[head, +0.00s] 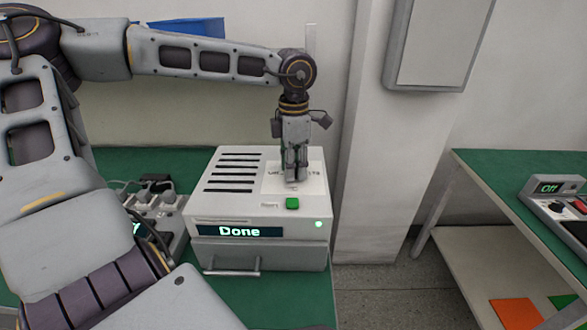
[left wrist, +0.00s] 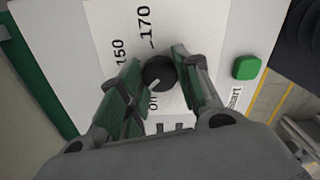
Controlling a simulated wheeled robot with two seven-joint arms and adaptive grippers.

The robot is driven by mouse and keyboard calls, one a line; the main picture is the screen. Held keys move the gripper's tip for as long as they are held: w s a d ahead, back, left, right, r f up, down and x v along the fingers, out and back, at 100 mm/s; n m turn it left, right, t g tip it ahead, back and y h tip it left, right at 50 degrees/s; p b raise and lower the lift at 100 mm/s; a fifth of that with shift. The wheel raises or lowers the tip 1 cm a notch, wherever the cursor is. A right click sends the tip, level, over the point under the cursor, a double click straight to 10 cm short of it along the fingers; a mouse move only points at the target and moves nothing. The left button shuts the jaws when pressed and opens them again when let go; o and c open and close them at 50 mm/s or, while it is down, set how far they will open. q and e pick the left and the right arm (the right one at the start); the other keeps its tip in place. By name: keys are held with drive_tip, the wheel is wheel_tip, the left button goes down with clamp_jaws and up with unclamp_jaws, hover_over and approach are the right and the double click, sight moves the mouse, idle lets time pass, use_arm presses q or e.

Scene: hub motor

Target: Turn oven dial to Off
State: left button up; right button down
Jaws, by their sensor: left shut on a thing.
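The oven (head: 222,205) is a light grey box with top slots and a front display (head: 239,231) reading "Done". My left gripper (head: 297,178) points down onto its white dial label plate and hides the dial in the head view. In the left wrist view the black round dial (left wrist: 158,73) sits between the green-padded fingers of my left gripper (left wrist: 156,80), which is shut on it. The dial's white pointer mark points down-left, toward a partly hidden label that looks like "Off". "150" and "170" are printed farther up the plate. My right gripper is not in view.
A green button (head: 292,203) is on the oven's top near the front edge, close to my gripper. A socket unit with cables stands left of the oven. A second table (head: 500,175) at right holds a device displaying "Off".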

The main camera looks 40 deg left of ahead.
use_arm(q)
drive_tip(key=n+b, duration=0.1)
drive_tip(key=n, duration=0.3)
drive_tip(key=shift+b, duration=0.4)
drive_tip(key=shift+n+b, duration=0.4)
drive_tip(key=shift+n, duration=0.8)
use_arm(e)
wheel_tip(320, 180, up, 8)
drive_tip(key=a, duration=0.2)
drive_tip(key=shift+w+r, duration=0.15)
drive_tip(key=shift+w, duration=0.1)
use_arm(q)
drive_tip(key=o, duration=1)
drive_tip(key=shift+o, duration=0.2)
drive_tip(key=shift+r, duration=0.15)
wheel_tip(320, 180, up, 12)
